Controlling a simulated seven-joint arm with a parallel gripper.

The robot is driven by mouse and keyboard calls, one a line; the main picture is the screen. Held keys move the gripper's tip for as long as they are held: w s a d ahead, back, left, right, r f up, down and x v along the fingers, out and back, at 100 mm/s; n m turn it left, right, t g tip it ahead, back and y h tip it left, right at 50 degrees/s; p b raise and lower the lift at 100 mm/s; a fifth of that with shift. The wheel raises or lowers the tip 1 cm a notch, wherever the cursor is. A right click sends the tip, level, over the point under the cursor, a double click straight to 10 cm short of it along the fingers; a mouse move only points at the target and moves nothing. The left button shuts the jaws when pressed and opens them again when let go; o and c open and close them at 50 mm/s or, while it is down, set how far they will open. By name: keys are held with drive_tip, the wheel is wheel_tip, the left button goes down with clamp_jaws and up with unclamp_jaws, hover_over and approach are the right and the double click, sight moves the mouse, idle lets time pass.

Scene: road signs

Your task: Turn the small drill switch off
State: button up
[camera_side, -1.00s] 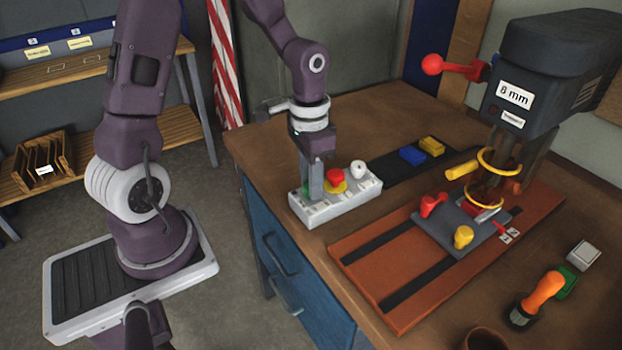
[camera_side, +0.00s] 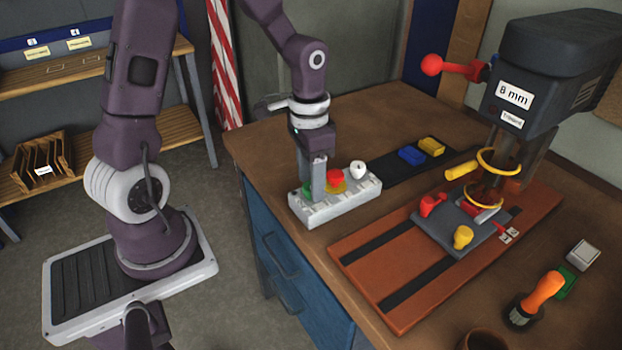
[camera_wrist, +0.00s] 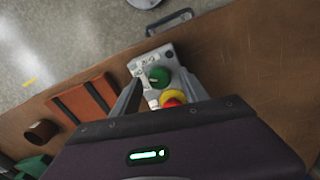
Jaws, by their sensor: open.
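A pale grey switch box (camera_side: 345,208) stands at the near left edge of the table. It carries a green knob (camera_wrist: 159,77), a red button (camera_side: 334,176) on a yellow base, and a white knob (camera_side: 358,169). Labels on the box are too small to read, so I cannot tell which control is the small drill's. My gripper (camera_side: 318,190) is open and points down over the box's left end. In the wrist view the green knob lies between the fingers; contact cannot be told. In the side view the fingers hide most of the green knob.
A drill press (camera_side: 545,75) stands at the right, above a grey plate (camera_side: 462,238) with red and yellow clamps on an orange-brown board (camera_side: 365,265). Blue (camera_side: 411,156) and yellow (camera_side: 431,146) blocks lie behind the box. An orange-handled brush (camera_side: 540,295) lies front right.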

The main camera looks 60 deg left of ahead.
wheel_tip(320, 180, up, 7)
drive_tip(key=shift+a+f, duration=0.15)
drive_tip(key=shift+f, duration=0.05)
drive_tip(key=s+d+r+n+t, duration=0.1)
drive_tip(key=s+d+r+t, duration=0.1)
drive_tip(key=s+r, duration=0.3)
drive_tip(key=s+d+r+n+t, duration=0.1)
drive_tip(key=s+d+r+t, duration=0.2)
drive_tip(key=s, duration=0.7)
wheel_tip(320, 180, up, 2)
drive_tip(key=shift+d+r+t+y, duration=0.2)
drive_tip(key=shift+d+t+y, duration=0.1)
drive_tip(key=shift+d+t, duration=0.1)
